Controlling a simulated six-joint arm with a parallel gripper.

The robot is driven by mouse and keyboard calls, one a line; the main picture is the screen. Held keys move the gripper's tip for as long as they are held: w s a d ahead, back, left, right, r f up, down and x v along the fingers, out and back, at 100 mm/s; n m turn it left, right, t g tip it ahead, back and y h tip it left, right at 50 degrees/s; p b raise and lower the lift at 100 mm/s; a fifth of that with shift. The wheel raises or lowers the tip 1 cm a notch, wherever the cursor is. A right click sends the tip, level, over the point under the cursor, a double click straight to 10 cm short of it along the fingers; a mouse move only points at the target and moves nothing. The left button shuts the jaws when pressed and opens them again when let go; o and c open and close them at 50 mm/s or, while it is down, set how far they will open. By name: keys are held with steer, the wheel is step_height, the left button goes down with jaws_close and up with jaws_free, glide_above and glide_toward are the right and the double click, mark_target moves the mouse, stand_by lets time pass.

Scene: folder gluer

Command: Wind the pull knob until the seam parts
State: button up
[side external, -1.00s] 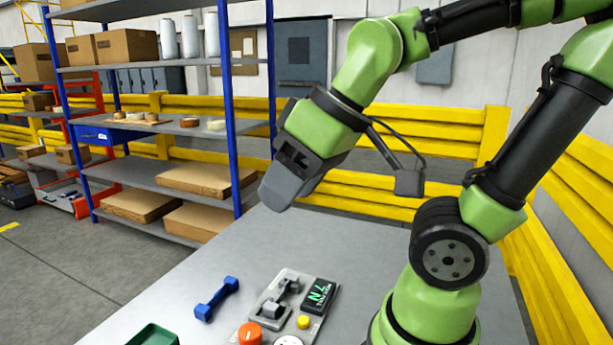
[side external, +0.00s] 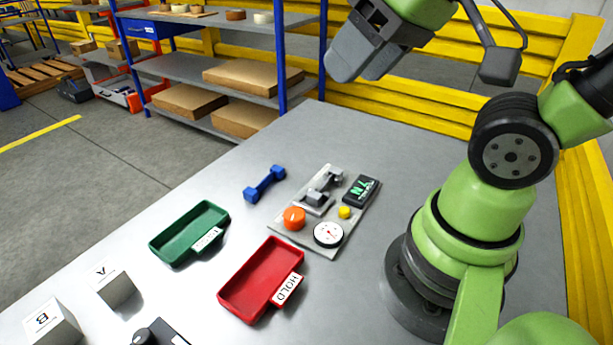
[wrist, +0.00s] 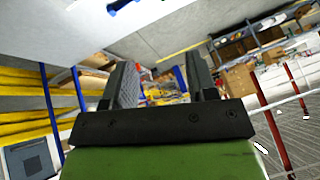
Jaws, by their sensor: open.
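The orange pull knob (side external: 294,218) sits at the front left corner of a grey tester plate (side external: 320,246) on the table. Beside it are a round white dial (side external: 328,234) and a small yellow button (side external: 344,212). Behind the knob are grey clamps (side external: 322,190) and a black display (side external: 361,191) with green characters, too small to read surely. The clamps appear empty. My gripper (side external: 345,60) is high above the table, behind the tester and clear of it. In the wrist view my gripper (wrist: 163,85) shows two separated fingers with nothing between them.
A blue dumbbell-shaped piece (side external: 264,184) lies left of the tester. A green tray (side external: 189,233) and a red tray marked HOLD (side external: 262,280) stand in front. The table's back is clear.

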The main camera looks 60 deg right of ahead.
steer(key=w+f+n+g+h, duration=0.1)
steer(key=w+f+n+g, duration=0.2)
steer(key=w+f+n, duration=0.4)
steer(key=n+g, duration=0.4)
steer(key=n, duration=0.8)
glide_above(293, 213)
step_height(293, 213, down, 12)
steer(key=shift+f+h, duration=0.4)
steer(key=shift+f, duration=0.15)
step_height(293, 213, down, 9)
steer(key=shift+r, duration=0.1)
steer(key=shift+c, duration=0.5)
steer(key=c, duration=0.6)
